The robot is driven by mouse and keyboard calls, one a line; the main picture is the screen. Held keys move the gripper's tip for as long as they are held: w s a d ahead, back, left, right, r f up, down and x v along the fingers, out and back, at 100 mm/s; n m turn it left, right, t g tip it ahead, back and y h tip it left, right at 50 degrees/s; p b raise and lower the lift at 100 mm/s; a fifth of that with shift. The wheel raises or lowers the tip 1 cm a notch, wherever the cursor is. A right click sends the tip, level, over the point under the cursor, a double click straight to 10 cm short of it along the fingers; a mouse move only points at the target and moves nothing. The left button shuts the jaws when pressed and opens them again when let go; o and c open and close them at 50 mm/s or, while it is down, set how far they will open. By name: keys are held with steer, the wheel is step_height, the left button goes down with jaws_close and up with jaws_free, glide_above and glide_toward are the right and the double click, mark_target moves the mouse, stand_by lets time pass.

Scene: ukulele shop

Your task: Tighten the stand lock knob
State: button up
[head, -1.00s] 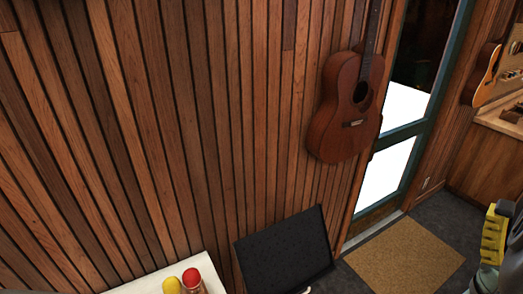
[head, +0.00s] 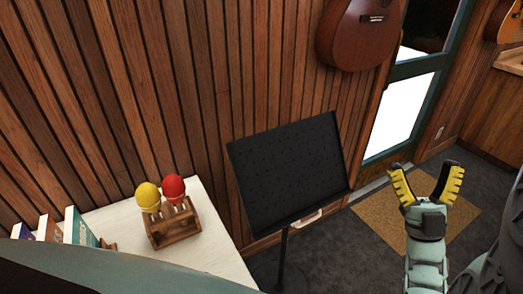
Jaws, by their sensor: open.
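A black music stand (head: 285,172) with a tilted, dotted desk stands near the wooden wall in the middle of the head view. Its thin dark pole (head: 283,255) drops from under the desk toward the dark floor. A small pale piece (head: 304,220) shows at the desk's lower edge; I cannot tell what it is. I cannot make out a lock knob. My gripper (head: 426,172), with yellow ribbed pads, is open and empty. It points up, to the right of the stand and apart from it.
A white table (head: 222,240) at the lower left holds a wooden rack (head: 172,225) with a yellow and a red maraca and several books (head: 78,228). A guitar (head: 357,35) hangs on the wall. A tan mat (head: 385,215) lies by the glass door.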

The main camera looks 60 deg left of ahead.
steer(key=a+f+g+h+b, duration=0.1)
steer(key=a+f+g+b, duration=0.3)
steer(key=f+b, duration=1.15)
steer(key=s+a+f+m+g+h+b, duration=0.1)
steer(key=a+f+g+h+b, duration=0.15)
steer(key=a+f+b, duration=1.25)
steer(key=d+f+g+h+b, duration=0.1)
steer(key=d+f+g+b, duration=0.6)
steer(key=f, duration=1.8)
steer(key=a+r+t+b, duration=0.1)
steer(key=a+r, duration=0.1)
steer(key=a, duration=0.4)
steer(key=a+r+t+b, duration=0.1)
steer(key=a+r+b, duration=0.1)
steer(key=a, duration=0.4)
steer(key=w+a+r+t+b, duration=0.1)
steer(key=a+r, duration=0.1)
steer(key=a, duration=0.3)
steer(key=shift+a+r+y+b, duration=0.25)
steer(key=shift+a+r+b, duration=0.05)
steer(key=shift+a+b, duration=0.1)
steer(key=shift+c, duration=0.2)
steer(key=c, duration=1.2)
